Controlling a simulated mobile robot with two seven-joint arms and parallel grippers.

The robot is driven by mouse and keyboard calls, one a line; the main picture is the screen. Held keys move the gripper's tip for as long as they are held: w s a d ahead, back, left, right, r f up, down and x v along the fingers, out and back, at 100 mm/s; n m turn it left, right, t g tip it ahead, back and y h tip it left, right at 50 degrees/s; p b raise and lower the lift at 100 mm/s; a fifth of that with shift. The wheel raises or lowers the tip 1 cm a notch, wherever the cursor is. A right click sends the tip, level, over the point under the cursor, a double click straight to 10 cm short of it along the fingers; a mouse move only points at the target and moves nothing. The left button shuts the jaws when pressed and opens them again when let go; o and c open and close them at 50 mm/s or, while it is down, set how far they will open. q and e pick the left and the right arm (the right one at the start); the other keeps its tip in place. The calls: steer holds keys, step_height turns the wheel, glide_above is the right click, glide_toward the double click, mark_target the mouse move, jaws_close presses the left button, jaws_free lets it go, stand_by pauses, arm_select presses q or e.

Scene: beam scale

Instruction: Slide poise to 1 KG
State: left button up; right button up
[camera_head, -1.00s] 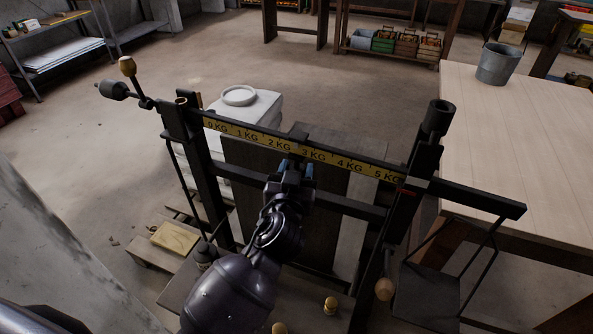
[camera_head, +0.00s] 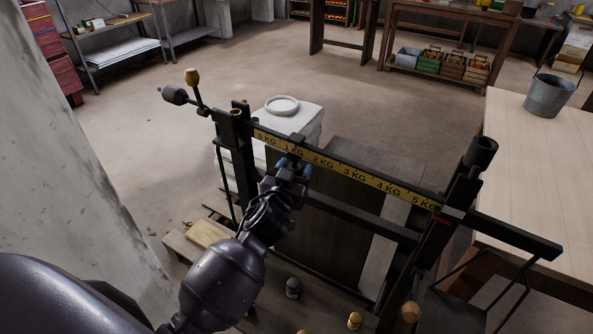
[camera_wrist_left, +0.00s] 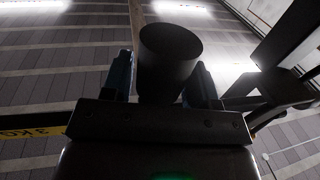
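The dark beam scale stands in front of me with a yellow strip (camera_head: 345,170) marked from 0 KG to 5 KG. The dark poise (camera_head: 297,138) sits on the beam by the right end of the 1 KG label, short of the 2 KG label. My left gripper (camera_head: 293,167), with blue fingertips, is at the beam just below the poise. In the left wrist view a dark round poise part (camera_wrist_left: 168,62) stands between the two fingers (camera_wrist_left: 160,85), which appear closed against its sides. My right gripper is not in view.
A counterweight (camera_head: 174,95) is at the beam's left end. A wooden table (camera_head: 545,165) with a metal bucket (camera_head: 549,95) stands to the right. A concrete pillar (camera_head: 70,180) is close on the left. Small weights (camera_head: 354,320) stand on the scale's base.

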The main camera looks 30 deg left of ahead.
arm_select(q)
steer(key=shift+o, duration=1.1)
steer(key=shift+s, duration=0.1)
steer(key=s+d, duration=0.1)
steer(key=s, duration=0.9)
steer(key=shift+s+d, duration=0.25)
steer(key=shift+d, duration=0.15)
